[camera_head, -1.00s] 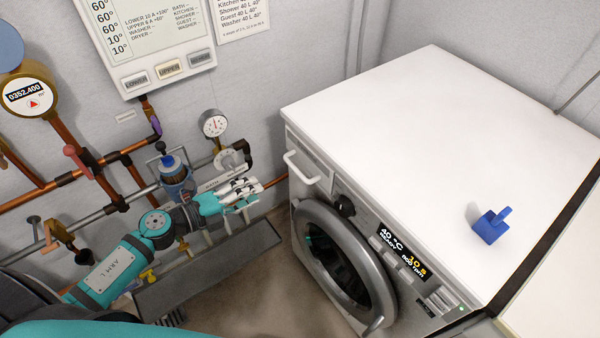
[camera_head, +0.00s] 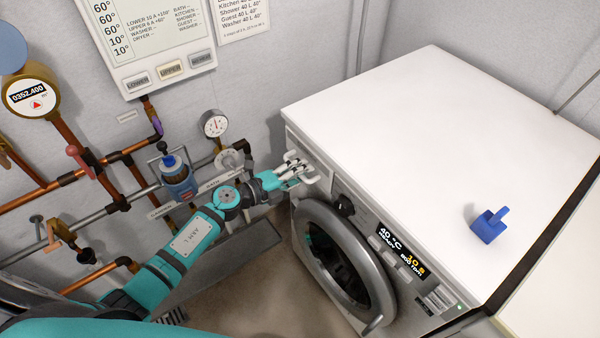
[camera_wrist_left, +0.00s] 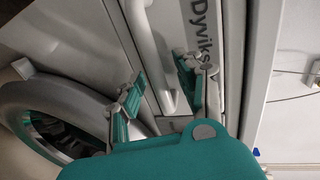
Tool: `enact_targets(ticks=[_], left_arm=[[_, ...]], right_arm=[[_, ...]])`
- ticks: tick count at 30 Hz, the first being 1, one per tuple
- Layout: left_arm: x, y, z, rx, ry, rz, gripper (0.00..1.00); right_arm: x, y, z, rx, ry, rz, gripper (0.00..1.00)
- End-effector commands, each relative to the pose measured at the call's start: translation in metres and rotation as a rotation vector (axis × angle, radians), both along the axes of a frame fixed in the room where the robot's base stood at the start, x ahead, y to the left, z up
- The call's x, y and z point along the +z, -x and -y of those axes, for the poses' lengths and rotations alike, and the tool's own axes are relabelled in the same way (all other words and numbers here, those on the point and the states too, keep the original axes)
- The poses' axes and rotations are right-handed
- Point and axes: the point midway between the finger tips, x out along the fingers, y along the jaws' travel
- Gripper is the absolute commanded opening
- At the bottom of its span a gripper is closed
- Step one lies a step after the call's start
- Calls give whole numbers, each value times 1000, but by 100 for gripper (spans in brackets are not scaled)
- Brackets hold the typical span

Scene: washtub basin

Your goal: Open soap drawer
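The soap drawer (camera_head: 319,160) is at the upper left of the white washing machine's front and looks shut. Its white bar handle is partly covered by my left gripper (camera_head: 293,168) in the head view. In the left wrist view the handle (camera_wrist_left: 154,48) runs down between the two separated fingers of my left gripper (camera_wrist_left: 158,70). The fingers are open, one on each side of the handle; a gap shows, and I cannot tell whether either touches it. My right gripper is in neither view.
The washing machine (camera_head: 440,125) has its round door (camera_head: 335,255) just below the drawer. A blue object (camera_head: 489,226) lies on its top.

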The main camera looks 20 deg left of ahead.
Motion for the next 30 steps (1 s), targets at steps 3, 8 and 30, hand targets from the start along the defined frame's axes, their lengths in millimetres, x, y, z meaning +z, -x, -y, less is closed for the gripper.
enact_targets(ticks=[3,8,30], left_arm=[[0,0,0,0,0,0,36],[0,0,0,0,0,0,21],[0,3,-3,0,-1,-2,0]], right_arm=[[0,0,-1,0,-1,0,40],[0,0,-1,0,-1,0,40],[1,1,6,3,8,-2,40]])
